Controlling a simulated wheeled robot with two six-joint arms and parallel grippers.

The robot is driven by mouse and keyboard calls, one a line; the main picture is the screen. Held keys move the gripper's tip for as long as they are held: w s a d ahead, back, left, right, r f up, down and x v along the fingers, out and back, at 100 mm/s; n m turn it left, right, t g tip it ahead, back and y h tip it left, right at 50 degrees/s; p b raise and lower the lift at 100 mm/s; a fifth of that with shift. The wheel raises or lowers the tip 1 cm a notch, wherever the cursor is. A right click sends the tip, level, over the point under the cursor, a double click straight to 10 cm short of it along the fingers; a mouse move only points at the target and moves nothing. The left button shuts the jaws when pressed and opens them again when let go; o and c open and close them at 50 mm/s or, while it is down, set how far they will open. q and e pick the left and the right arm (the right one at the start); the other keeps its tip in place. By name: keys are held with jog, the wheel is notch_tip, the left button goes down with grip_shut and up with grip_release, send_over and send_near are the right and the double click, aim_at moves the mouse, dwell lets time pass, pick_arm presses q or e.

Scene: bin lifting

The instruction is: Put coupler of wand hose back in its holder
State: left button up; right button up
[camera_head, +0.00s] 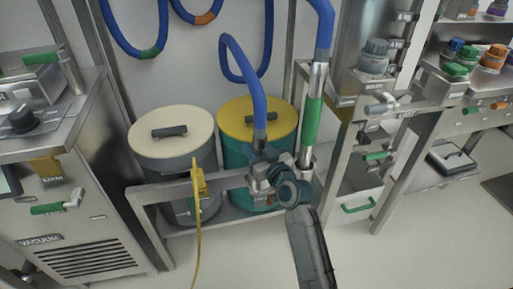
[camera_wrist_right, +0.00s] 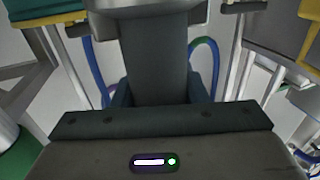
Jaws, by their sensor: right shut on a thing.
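The wand hose (camera_head: 258,98) is blue and hangs down in the head view. Its lower end runs into a grey metal coupler (camera_head: 260,145) near the middle. My right gripper (camera_head: 272,162) is shut at the coupler, and its dark arm comes up from the bottom. A metal holder block (camera_head: 262,184) is on the rail just below the gripper; whether the coupler sits in it or just above cannot be told. The wand with its green grip (camera_head: 312,112) stands upright to the right. The right wrist view shows mostly my gripper body; its fingertips are hidden. My left gripper is not in view.
Two lidded bins, cream (camera_head: 172,132) and yellow-lidded green (camera_head: 257,118), stand behind the steel rail (camera_head: 150,190). A yellow clip with a cord (camera_head: 198,185) hangs on it. Steel machines stand left (camera_head: 85,215) and right (camera_head: 365,85). The front floor is clear.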

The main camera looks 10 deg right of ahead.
jog(key=shift+f, duration=0.1)
dwell(0.5)
jog(key=o, duration=1.3)
jog(key=shift+c, duration=0.2)
jog(key=shift+f, duration=0.1)
jog(key=v, duration=1.1)
jog(key=shift+w, duration=0.1)
